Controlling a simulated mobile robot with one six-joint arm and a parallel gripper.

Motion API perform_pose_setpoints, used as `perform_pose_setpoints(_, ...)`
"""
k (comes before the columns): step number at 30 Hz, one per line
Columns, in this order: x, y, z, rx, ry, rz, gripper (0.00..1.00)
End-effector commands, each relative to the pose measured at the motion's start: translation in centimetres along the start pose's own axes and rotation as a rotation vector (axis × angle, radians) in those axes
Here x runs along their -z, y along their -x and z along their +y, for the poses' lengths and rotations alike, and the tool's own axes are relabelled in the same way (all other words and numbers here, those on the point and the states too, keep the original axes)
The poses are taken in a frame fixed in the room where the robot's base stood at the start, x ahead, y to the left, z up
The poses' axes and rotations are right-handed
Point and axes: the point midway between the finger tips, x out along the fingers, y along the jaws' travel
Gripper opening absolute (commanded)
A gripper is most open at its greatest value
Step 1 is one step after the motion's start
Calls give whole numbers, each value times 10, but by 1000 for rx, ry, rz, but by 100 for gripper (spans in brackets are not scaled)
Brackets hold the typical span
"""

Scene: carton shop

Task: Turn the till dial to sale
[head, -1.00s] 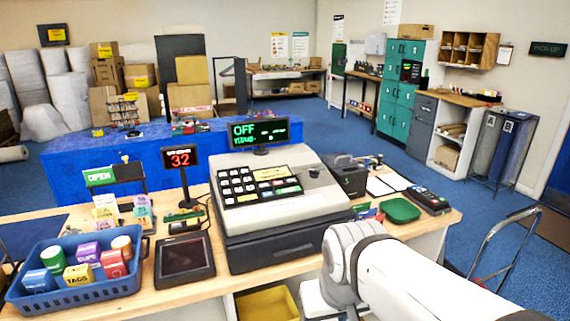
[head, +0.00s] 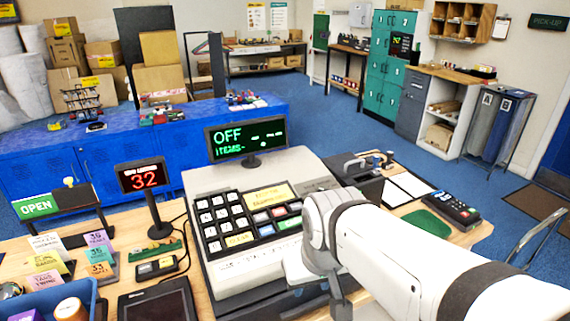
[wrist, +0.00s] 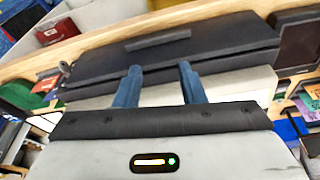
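The till (head: 225,265) is a beige and black register with a keypad (head: 245,215) on the counter. Its green-lit display (head: 245,138) reads "OFF". The dial is hidden in the head view, where my arm covers the right part of the till's top. In the wrist view my gripper (wrist: 160,67) shows two blue fingers, parallel and apart, with nothing between them. Beyond them are the till's pale casing (wrist: 232,84) and its dark drawer front with a handle (wrist: 158,40). I cannot make out the dial in the wrist view.
A red number display (head: 142,178) stands left of the till. A card terminal (head: 452,208) and a green tray (head: 426,223) lie to the right on the counter. A blue basket (head: 85,296) is at the front left. A blue cabinet (head: 50,170) stands behind.

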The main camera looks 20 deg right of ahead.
Motion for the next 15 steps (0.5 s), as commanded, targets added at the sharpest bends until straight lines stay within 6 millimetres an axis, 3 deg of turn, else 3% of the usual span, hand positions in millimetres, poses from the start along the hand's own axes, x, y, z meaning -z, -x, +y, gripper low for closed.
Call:
perform_pose_setpoints(5,0,0,0,0,0,0,36)
perform_pose_setpoints(9,7,3,1,0,-9,3,46)
perform_pose_setpoints(11,19,8,4,1,-26,7,51)
perform_pose_setpoints(15,76,24,26,0,-112,37,55)
